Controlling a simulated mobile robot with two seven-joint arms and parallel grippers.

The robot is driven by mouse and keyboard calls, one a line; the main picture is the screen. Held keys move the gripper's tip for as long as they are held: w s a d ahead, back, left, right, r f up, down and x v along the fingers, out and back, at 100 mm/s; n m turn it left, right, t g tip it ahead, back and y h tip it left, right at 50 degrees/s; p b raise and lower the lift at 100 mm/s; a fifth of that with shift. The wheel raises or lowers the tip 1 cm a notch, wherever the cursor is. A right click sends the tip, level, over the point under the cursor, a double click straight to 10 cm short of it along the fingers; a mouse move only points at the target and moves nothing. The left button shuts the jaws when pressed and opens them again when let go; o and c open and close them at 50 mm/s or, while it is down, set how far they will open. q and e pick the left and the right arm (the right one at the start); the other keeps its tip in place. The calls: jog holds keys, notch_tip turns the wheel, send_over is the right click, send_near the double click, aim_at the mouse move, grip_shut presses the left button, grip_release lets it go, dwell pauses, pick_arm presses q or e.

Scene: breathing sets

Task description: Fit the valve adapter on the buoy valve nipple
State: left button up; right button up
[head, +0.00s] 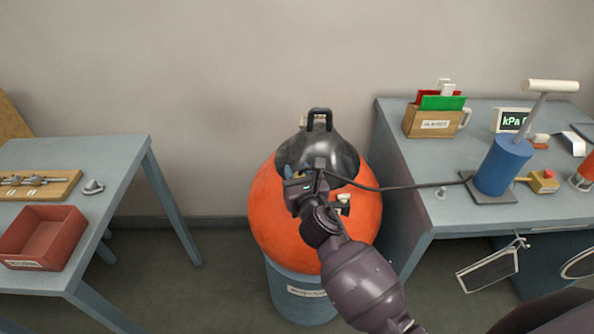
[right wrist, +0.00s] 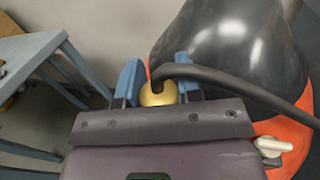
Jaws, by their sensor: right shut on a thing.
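The orange buoy (head: 270,225) with its black top (head: 335,155) and handle sits on a blue drum. My right gripper (head: 293,173) is in front of the black top. In the right wrist view its blue fingers (right wrist: 158,80) are shut on the brass-coloured valve adapter (right wrist: 158,95), at the end of a black hose (right wrist: 240,84). A small pale fitting (head: 343,199) sits on the orange part, right of the gripper; it also shows in the right wrist view (right wrist: 272,147). I cannot tell whether it is the valve nipple. Contact between adapter and buoy cannot be made out.
The hose runs right to a blue pump (head: 502,165) on the right bench (head: 440,205), which also holds a card box (head: 432,122) and a kPa display (head: 512,120). The left table (head: 115,160) carries a red bin (head: 42,237) and a wooden rack (head: 60,186).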

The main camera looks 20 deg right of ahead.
jog(key=shift+p, duration=0.3)
dwell(1.3)
jog(key=shift+f+b, duration=1.2)
jog(key=shift+f, duration=0.4)
jog(key=o, duration=1.1)
jog(key=shift+s+d+f, duration=0.1)
jog(key=shift+f, duration=0.05)
jog(key=shift+s, duration=0.15)
jog(key=s, duration=0.4)
jog(key=shift+s, duration=0.1)
jog(key=s, duration=0.6)
jog(key=shift+a+r, duration=0.3)
